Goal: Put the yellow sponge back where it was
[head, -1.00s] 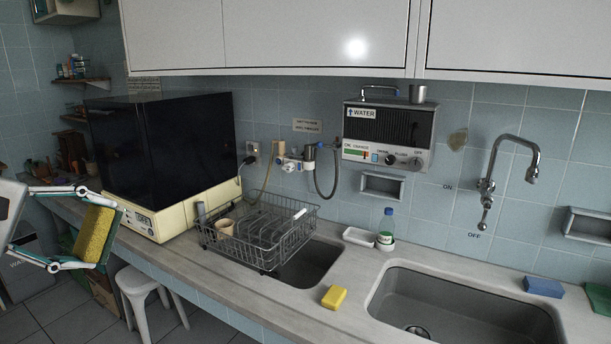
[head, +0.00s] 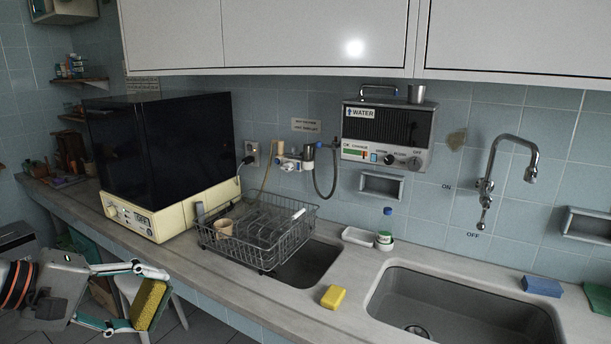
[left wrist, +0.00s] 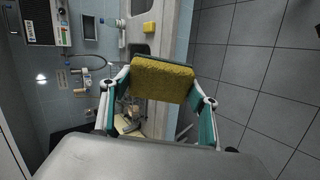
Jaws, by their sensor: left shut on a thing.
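My left gripper (head: 143,299) is shut on a yellow sponge (head: 150,305) with a dark green backing. It holds the sponge tilted in the air, in front of the counter's front edge at the lower left of the head view. In the left wrist view, the yellow sponge (left wrist: 162,80) sits between the two fingers. A smaller yellow block (head: 333,297), perhaps another sponge, lies on the marble counter (head: 290,312) between the two sinks. My right gripper is not in view.
A wire dish rack (head: 262,240) with a cup stands by the left sink. A clear bottle (head: 385,240) and white dish (head: 358,235) are behind. A blue sponge (head: 543,286) and a green one (head: 597,298) lie at right. A white stool (head: 178,310) stands below the counter.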

